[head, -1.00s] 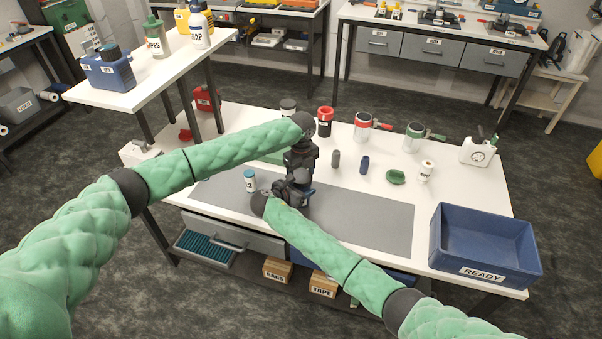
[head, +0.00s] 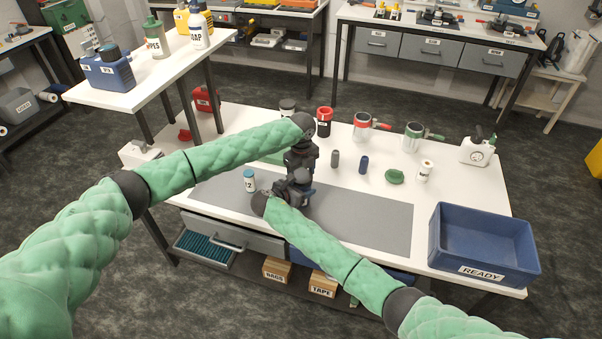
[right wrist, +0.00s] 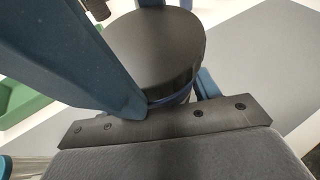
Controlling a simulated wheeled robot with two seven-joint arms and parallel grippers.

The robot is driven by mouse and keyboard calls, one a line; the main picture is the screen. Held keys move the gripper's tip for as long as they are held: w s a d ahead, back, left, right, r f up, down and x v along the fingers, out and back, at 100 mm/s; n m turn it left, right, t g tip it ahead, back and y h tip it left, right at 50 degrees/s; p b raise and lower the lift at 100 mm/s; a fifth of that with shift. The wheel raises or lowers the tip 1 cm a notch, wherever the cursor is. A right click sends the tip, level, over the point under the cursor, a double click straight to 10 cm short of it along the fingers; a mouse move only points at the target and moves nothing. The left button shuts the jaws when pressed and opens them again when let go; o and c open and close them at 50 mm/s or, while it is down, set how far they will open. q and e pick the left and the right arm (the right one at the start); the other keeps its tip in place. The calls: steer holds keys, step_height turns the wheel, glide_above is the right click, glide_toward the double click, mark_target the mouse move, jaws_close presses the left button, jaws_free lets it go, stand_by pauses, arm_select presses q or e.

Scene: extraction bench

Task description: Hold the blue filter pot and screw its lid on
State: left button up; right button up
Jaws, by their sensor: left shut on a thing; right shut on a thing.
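My left gripper (head: 296,188) points down over the grey mat and meets my right gripper (head: 284,193), which reaches in low from the side. In the right wrist view the dark round lid (right wrist: 158,45) shows its flat top. A narrow strip of the blue filter pot (right wrist: 182,97) shows directly under it. Blue-grey fingers of my left gripper stand on either side of the lid, shut on it. My right gripper is shut on the pot below. Most of the pot is hidden by the grippers. I cannot tell how far the lid is seated.
A white bottle with a blue cap (head: 249,181) stands close left of the grippers. Small cylinders (head: 364,164), a green lid-like piece (head: 394,177) and several pots stand behind to the right. The blue READY crate (head: 485,272) is at the right. The mat's right part (head: 370,225) is clear.

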arm_select(q)
steer(key=shift+s+a+f, duration=0.1)
steer(key=shift+a+f, duration=0.15)
steer(key=shift+f, duration=0.3)
steer(key=shift+s+a+f, duration=0.1)
steer(key=shift+a+f, duration=0.1)
steer(key=shift+f, duration=0.3)
arm_select(e)
steer(key=shift+w+a+r, duration=0.1)
steer(key=shift+w+r, duration=0.25)
steer(key=shift+r, duration=0.3)
arm_select(q)
steer(key=shift+s+a+r+g, duration=0.1)
steer(key=shift+r+g, duration=0.1)
steer(key=shift+g, duration=0.1)
steer(key=shift+s, duration=0.1)
arm_select(e)
steer(key=shift+w, duration=0.1)
arm_select(q)
steer(key=shift+f, duration=0.45)
stand_by(0.7)
steer(key=o, duration=0.6)
steer(key=shift+r, duration=1.9)
arm_select(e)
steer(key=shift+f, duration=0.1)
arm_select(q)
steer(key=shift+d+r, duration=0.35)
arm_select(e)
steer(key=shift+f, duration=0.15)
